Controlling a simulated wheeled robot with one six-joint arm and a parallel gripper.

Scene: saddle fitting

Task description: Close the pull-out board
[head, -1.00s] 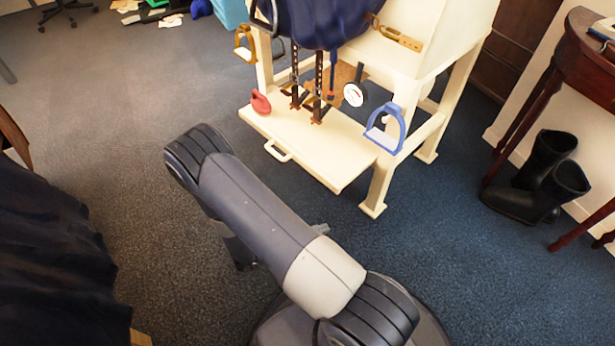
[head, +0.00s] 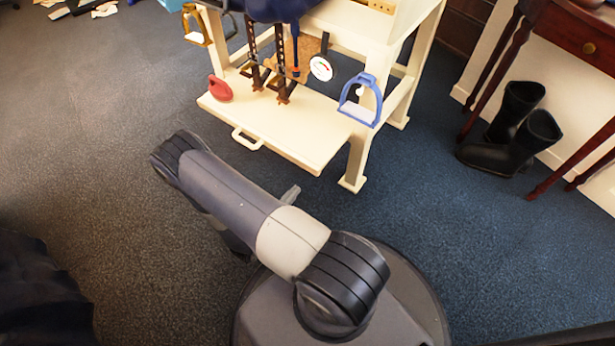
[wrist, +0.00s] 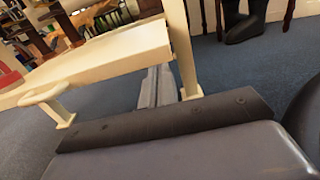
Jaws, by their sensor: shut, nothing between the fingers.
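The cream pull-out board (head: 285,128) sticks out from the front of a cream stand. Its loop handle (head: 246,139) is on the front edge. A red rounded object (head: 220,89) sits at the board's left corner. My gripper (head: 291,193) shows as a small grey tip beyond my arm, short of the board. In the wrist view my shut, empty gripper (wrist: 153,84) points towards the board (wrist: 100,55), to the right of its handle (wrist: 50,101). I cannot tell whether the fingers touch the board; they look apart from it in the head view.
The stand's front right leg (head: 357,160) is beside the board. A blue stirrup (head: 361,100), a gold stirrup (head: 196,25), dark hanging straps (head: 281,70) and a white dial (head: 321,69) are around it. Black boots (head: 515,130) stand at right by a wooden table. Carpet in front is clear.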

